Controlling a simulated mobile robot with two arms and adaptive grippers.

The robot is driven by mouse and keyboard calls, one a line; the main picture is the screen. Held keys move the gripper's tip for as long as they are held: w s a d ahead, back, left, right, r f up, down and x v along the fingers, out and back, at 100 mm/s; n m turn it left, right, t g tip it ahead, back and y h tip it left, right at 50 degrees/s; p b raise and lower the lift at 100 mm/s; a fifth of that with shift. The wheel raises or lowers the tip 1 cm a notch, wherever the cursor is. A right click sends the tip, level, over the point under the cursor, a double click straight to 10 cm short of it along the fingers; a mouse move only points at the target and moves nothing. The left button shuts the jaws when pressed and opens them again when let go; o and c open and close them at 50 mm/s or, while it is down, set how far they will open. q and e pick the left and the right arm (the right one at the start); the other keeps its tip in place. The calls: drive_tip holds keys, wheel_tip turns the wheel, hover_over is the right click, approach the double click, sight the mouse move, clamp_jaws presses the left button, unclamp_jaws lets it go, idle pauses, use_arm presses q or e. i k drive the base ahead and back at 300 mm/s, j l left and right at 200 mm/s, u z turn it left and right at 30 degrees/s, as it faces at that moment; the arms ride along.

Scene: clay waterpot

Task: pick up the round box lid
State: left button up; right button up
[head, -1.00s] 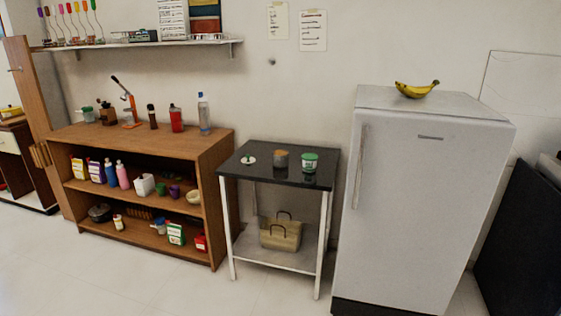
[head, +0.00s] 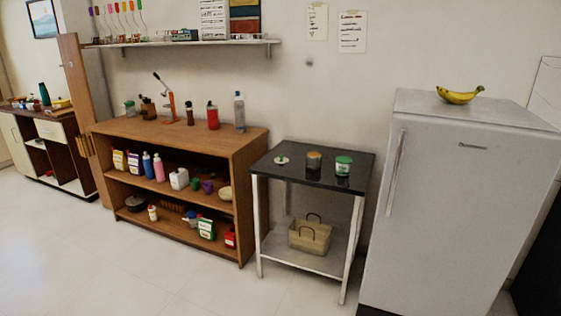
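A small round pale lid with a dark knob (head: 282,160) lies flat on the left part of a black-topped side table (head: 305,178). I take it to be the round box lid. Beside it on the same table stand a brown and grey round container (head: 314,160) and a white tub with a green top (head: 343,166). The lid is apart from both containers. Neither of my grippers shows in the head view.
A wooden shelf unit (head: 170,130) with bottles and boxes stands left of the table. A fridge (head: 460,190) with bananas (head: 460,95) on top stands close on the right. A basket (head: 310,235) sits on the table's lower shelf. The floor (head: 150,280) in front is clear.

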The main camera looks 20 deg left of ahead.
sight(282, 159)
drive_tip(key=i+j, duration=0.2)
drive_tip(key=i, duration=0.15)
drive_tip(key=i+j+u, duration=0.1)
drive_tip(key=i+j, duration=0.35)
drive_tip(key=i, duration=0.25)
